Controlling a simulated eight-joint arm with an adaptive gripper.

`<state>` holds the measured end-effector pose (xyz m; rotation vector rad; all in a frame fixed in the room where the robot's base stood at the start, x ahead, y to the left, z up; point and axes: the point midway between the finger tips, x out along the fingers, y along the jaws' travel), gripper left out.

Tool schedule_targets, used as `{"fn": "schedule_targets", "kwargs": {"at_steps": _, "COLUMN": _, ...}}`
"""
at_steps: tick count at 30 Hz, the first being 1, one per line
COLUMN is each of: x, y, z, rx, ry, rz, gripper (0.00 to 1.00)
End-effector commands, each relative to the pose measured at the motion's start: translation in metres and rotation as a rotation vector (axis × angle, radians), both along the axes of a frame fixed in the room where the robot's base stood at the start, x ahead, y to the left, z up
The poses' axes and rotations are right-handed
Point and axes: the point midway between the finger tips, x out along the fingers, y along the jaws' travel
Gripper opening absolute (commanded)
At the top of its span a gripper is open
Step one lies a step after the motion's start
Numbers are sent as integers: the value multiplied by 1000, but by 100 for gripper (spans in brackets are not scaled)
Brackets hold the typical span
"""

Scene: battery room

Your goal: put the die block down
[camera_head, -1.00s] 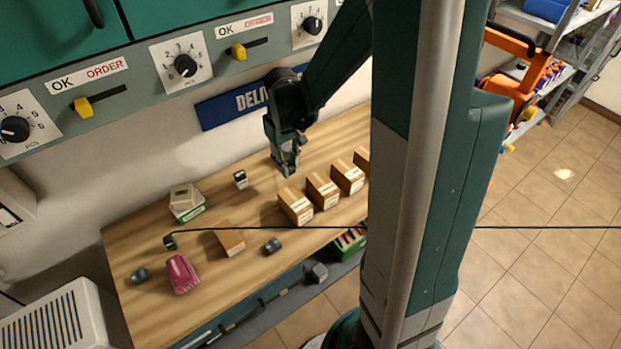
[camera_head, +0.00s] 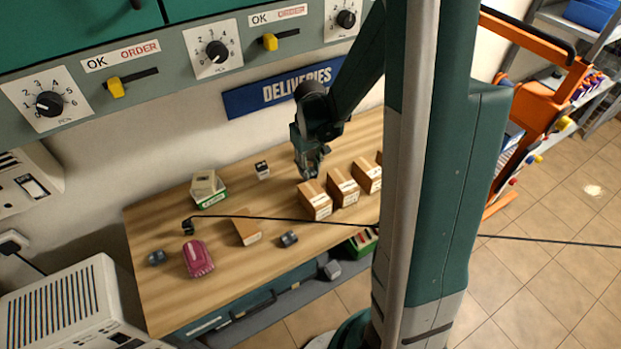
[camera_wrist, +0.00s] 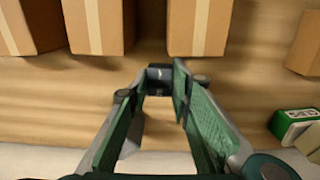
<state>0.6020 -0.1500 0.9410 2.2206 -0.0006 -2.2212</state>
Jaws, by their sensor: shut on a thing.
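My gripper (camera_head: 311,171) hangs low over the wooden table, just behind the row of cardboard boxes. In the wrist view my gripper (camera_wrist: 160,82) has its green-padded fingers closed on a small dark block with a pale mark, which I take as the die block (camera_wrist: 160,73). The block is at the fingertips, short of the boxes. In the head view the fingers mostly hide it, and I cannot tell whether it touches the table.
Cardboard boxes (camera_head: 315,201) stand in a row close in front of the gripper. Bare wood lies between.

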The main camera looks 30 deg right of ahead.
Motion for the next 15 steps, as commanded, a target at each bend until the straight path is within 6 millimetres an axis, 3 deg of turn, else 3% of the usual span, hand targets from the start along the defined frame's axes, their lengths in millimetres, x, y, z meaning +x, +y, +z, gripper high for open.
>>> {"fn": "schedule_targets", "kwargs": {"at_steps": 15, "x": 1, "y": 0, "z": -7, "rx": 0, "ry": 0, "rz": 0, "gripper": 5}}
